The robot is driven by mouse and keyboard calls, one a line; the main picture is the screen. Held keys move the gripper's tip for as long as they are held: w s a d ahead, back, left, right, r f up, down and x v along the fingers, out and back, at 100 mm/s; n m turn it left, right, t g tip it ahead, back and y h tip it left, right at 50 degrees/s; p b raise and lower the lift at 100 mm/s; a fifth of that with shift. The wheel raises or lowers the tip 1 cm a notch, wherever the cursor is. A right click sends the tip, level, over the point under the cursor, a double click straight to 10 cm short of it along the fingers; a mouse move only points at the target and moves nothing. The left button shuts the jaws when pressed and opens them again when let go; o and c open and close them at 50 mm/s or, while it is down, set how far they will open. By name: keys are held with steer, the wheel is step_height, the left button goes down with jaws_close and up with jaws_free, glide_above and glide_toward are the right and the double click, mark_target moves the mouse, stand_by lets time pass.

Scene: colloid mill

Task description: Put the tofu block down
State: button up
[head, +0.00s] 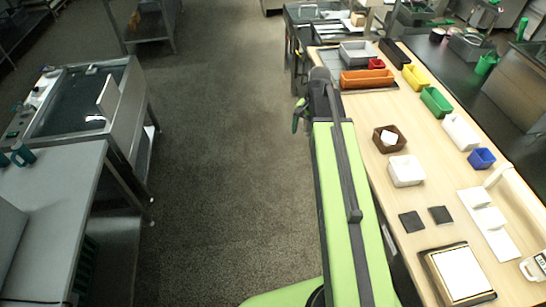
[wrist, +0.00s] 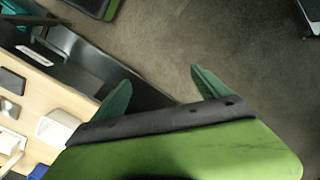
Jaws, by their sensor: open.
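My gripper (head: 299,116) is at the far end of my arm, beyond the left edge of the wooden bench and over the floor. In the wrist view my gripper (wrist: 160,92) has its two green fingers wide apart, with nothing between them. A small white block (head: 389,138), which may be the tofu block, sits inside a brown square box (head: 377,143) on the bench. The box stands right of my gripper, apart from it. A larger white box or block (head: 406,170) stands just nearer on the bench; I cannot tell which it is.
The wooden bench (head: 440,215) also holds an orange tray (head: 367,79), a green bin (head: 436,101), a blue bin (head: 482,158), dark squares (head: 411,222) and a white-topped scale (head: 459,273). A steel sink unit (head: 75,100) stands left. The floor (head: 220,150) between is clear.

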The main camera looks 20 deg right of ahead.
steer(key=s+a+n, duration=0.4)
steer(key=a, duration=0.4)
steer(key=s+a+n, duration=0.4)
steer(key=a+n, duration=0.1)
steer(key=a, duration=0.3)
steer(key=shift+a+h, duration=0.15)
steer(key=shift+h, duration=0.15)
steer(key=shift+f+b, duration=0.5)
steer(key=shift+b, duration=0.05)
